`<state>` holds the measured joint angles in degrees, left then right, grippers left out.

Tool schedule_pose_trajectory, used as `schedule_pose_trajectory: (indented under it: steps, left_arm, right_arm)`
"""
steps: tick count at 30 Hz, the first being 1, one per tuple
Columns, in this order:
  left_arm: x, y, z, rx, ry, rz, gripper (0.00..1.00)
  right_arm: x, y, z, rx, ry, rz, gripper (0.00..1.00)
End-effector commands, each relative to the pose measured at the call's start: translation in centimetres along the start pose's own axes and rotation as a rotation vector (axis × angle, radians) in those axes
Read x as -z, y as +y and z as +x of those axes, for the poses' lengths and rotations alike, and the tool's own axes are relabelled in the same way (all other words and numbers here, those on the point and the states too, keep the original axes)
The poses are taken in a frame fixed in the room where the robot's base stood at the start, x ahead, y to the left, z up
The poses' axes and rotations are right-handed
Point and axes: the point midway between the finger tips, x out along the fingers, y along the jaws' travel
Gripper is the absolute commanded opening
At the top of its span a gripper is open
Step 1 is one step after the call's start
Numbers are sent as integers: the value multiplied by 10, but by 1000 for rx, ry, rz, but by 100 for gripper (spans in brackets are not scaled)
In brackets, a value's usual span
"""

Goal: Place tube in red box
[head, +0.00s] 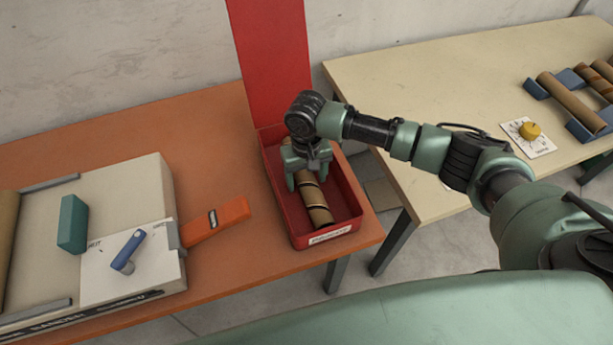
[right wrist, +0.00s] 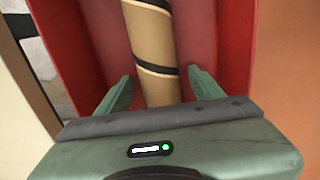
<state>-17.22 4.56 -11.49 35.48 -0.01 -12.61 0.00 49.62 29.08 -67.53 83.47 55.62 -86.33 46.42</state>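The red box (head: 349,208) stands at the right end of the orange table, with a label on its front wall. A brown cardboard tube (head: 314,200) with a dark spiral stripe lies inside it, lengthwise; it also shows in the right wrist view (right wrist: 154,55). My right gripper (head: 308,180) is over the box, pointing down at the tube's far half. In the right wrist view its fingers (right wrist: 163,82) are apart, one on each side of the tube, with a gap on both sides. The gripper hides part of the tube. My left gripper is not in view.
A tall red panel (head: 272,60) rises behind the box. On the orange table (head: 215,130) are a machine (head: 120,195) with a blue handle and an orange piece (head: 215,221). A beige table (head: 440,85) at right holds tubes on blue stands (head: 575,105) and a yellow knob (head: 530,131).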

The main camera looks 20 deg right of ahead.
Motion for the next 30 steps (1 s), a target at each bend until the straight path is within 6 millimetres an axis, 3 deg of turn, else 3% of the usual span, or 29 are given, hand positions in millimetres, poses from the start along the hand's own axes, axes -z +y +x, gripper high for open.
schedule_pose_trajectory:
  steps: [11,24,30]
  left_arm:
    - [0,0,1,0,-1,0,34]
    - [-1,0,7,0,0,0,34]
    - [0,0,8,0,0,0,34]
  right_arm:
    - [0,0,-6,1,2,0,66]
    - [1,0,-91,1,3,1,66]
    - [1,0,-116,1,1,1,66]
